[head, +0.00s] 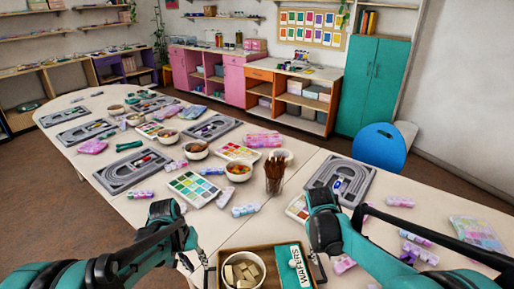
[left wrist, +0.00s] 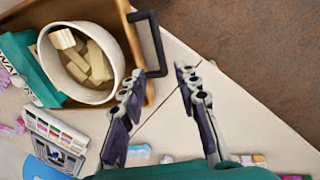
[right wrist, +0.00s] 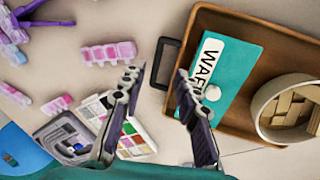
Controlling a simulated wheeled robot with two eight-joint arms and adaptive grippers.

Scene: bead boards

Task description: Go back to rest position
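My left gripper (left wrist: 160,80) is open and empty. In the head view it is at the lower left (head: 200,265), left of the wooden tray. In the left wrist view its fingers are apart beside the tray's dark handle. My right gripper (right wrist: 160,80) is open and empty, with its fingers apart beside the tray's other dark handle. In the head view the right arm's wrist (head: 325,215) stands right of the tray, and its fingertips are hard to see there.
The wooden tray (head: 230,256) at the front holds a white bowl (head: 243,270) of pale pieces and a teal wafers box (head: 293,268). Bead boards, paint palettes (head: 193,187), bowls and a brush cup (head: 274,176) cover the table behind. Bead boxes (head: 417,252) lie to the right.

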